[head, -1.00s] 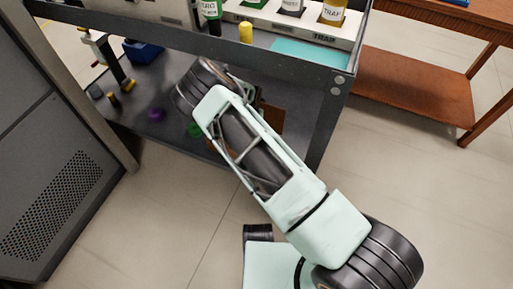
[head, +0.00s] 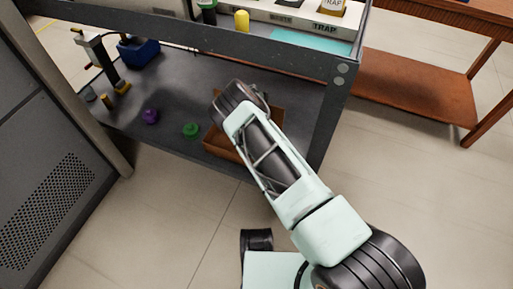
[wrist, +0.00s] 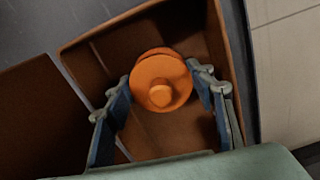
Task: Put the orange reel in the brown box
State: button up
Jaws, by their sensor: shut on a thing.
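The orange reel (wrist: 161,85) shows in the wrist view between the two fingers of my gripper (wrist: 163,92), which is shut on it. The reel is over the inside of the brown box (wrist: 229,60), within its walls as seen from above. I cannot tell whether the reel touches the box floor. In the head view the brown box (head: 216,147) stands on the lower shelf, partly hidden by my arm. The reel and the fingers are hidden in the head view.
A green reel (head: 191,130) and a purple reel (head: 150,116) lie on the lower shelf (head: 180,95) left of the box. A blue bin (head: 139,51) stands further back. The upper shelf edge (head: 270,52) runs above, with a corner post to the right.

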jog(key=shift+f, duration=0.15)
jog(key=o, duration=1.3)
notch_tip(320, 180, up, 8)
jog(key=p, duration=0.3)
jog(key=shift+f, duration=0.1)
